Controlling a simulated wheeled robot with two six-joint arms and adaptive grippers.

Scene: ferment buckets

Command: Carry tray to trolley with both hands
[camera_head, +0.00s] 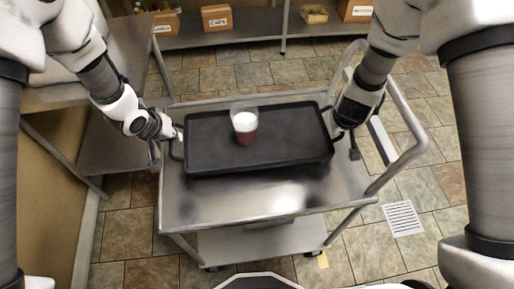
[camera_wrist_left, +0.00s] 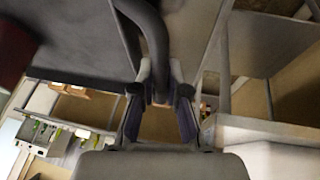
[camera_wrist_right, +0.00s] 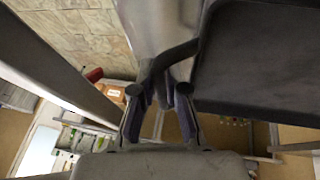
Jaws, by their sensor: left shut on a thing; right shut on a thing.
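The black tray (camera_head: 285,150) is over the steel trolley (camera_head: 180,210), roughly level; I cannot tell whether it touches the trolley top. A clear cup with red contents and a white top (camera_head: 244,122) stands upright on the tray. My left gripper (camera_head: 176,137) is shut on the tray's left handle, which also shows between the fingers in the left wrist view (camera_wrist_left: 158,75). My right gripper (camera_head: 338,128) is at the tray's right end, and in the right wrist view its fingers (camera_wrist_right: 162,95) are shut on the dark handle (camera_wrist_right: 170,58). The handle partly hides behind the fingers.
The trolley's push handle (camera_head: 408,150) rises at its right. A steel table (camera_head: 115,150) stands close on the left. A back shelf (camera_head: 235,30) holds cardboard boxes (camera_head: 217,18). A floor drain (camera_head: 403,218) lies right of the trolley. The trolley top's front part is clear.

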